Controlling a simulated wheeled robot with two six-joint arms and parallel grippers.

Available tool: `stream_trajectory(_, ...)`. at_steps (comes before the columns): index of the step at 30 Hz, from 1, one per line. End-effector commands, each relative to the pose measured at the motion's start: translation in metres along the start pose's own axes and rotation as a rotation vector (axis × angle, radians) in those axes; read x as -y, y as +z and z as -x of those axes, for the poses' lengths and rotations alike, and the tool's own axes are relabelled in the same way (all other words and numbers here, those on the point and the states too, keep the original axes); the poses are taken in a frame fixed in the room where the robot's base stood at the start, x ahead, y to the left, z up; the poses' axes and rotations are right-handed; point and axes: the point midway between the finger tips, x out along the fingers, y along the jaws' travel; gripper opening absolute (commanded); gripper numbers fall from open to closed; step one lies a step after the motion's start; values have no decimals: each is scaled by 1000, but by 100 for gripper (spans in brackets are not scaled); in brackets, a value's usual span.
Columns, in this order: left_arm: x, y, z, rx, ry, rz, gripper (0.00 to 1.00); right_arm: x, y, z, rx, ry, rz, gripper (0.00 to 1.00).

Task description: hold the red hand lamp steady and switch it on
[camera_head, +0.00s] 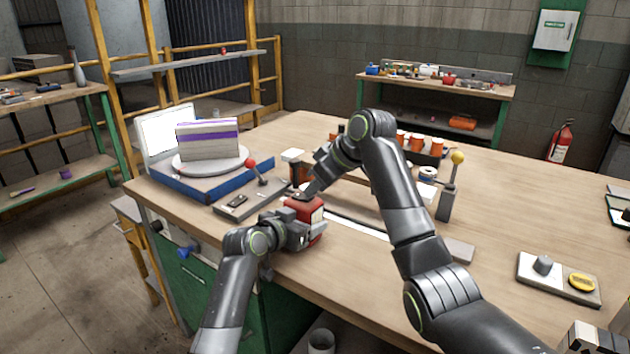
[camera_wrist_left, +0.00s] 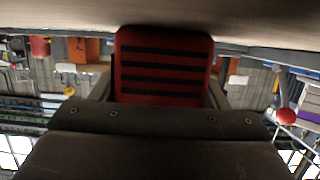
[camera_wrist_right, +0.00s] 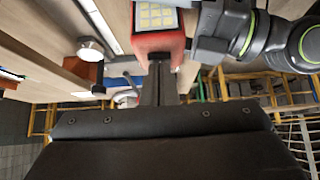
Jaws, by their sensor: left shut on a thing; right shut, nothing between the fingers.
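The red hand lamp (camera_head: 316,213) stands near the front edge of the workbench. My left gripper (camera_head: 301,234) is shut on its body from the front left. The left wrist view shows the lamp's red side with black ribs (camera_wrist_left: 163,62) between the two fingers. My right gripper (camera_head: 304,194) is shut and empty, its tips at the lamp's top. In the right wrist view the closed tips (camera_wrist_right: 160,70) point at the red lamp (camera_wrist_right: 158,42), beside a pale panel with yellowish cells. I cannot tell whether they touch it. The switch is hidden.
A lever with a red knob (camera_head: 250,163) and a white box with a purple band (camera_head: 208,140) stand to the left. A lever with a yellow knob (camera_head: 457,158) stands to the right. A panel with a yellow button (camera_head: 581,282) lies far right.

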Motion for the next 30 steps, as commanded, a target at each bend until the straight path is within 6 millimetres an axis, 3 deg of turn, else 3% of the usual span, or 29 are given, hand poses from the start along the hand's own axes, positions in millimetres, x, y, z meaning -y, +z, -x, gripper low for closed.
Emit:
stream_trajectory(11, 0, 1, 0, 2, 0, 0, 35, -1, 9, -6, -64, -1, -3, 0)
stream_trajectory(30, 0, 1, 0, 1, 0, 0, 35, -1, -4, 8, -59, 1, -1, 0)
